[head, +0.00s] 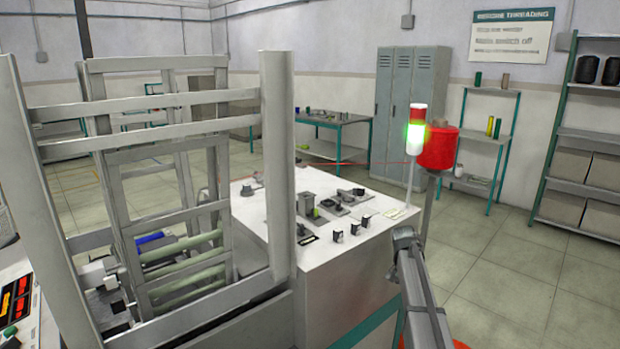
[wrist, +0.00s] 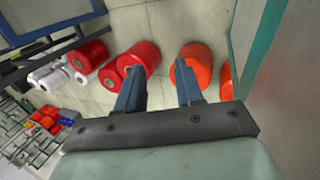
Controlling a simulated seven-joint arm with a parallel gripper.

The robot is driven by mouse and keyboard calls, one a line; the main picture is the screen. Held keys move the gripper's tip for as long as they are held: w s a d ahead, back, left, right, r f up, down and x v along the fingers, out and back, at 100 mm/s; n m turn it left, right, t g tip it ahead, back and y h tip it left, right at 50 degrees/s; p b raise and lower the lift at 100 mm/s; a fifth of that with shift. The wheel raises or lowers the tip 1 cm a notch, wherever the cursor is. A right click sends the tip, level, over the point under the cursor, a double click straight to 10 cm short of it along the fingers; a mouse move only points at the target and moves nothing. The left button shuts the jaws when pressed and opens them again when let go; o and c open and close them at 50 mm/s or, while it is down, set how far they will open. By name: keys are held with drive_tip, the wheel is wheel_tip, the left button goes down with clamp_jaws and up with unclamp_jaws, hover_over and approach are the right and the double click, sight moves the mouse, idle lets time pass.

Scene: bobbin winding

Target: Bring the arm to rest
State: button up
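My gripper (wrist: 159,68) shows in the wrist view with its two blue-grey fingers well apart and nothing between them. Its fingers point over the tiled floor. A red spool (wrist: 144,56) lies beyond the left fingertip and an orange spool (wrist: 190,62) beyond the right one; whether the fingers touch them cannot be told. In the head view, a grey jointed bar at the lower right may be part of my arm; no fingers can be made out there.
A white-topped machine table (head: 350,262) with small fittings stands mid-view. A grey metal frame (head: 275,150) fills the left. A signal tower (head: 416,135) glows green near a red spool (head: 438,150). White spools (wrist: 50,75) lie at the wrist view's left. Floor (head: 520,265) at right is clear.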

drive_tip(key=s+a+f+n+g, duration=0.1)
drive_tip(key=s+a+f+n, duration=0.15)
drive_tip(key=s+f, duration=1.05)
drive_tip(key=s+a+f+n+g, duration=0.1)
drive_tip(key=s+a+f, duration=0.2)
drive_tip(key=s+f, duration=1)
drive_tip(key=s+a+f+n+y, duration=0.1)
drive_tip(key=s+a+f, duration=0.2)
drive_tip(key=s+f, duration=0.2)
drive_tip(key=s+a+f+n+g, duration=0.1)
drive_tip(key=s+f, duration=0.4)
drive_tip(key=s, duration=0.7)
drive_tip(key=s+a+f+n+y, duration=0.1)
drive_tip(key=s+a+f+n, duration=0.2)
drive_tip(key=s, duration=0.6)
wheel_tip(320, 180, down, 3)
drive_tip(key=a, duration=0.2)
drive_tip(key=shift+s+a+g+y, duration=0.15)
drive_tip(key=shift+a+g+y, duration=0.15)
drive_tip(key=shift+a+g, duration=0.1)
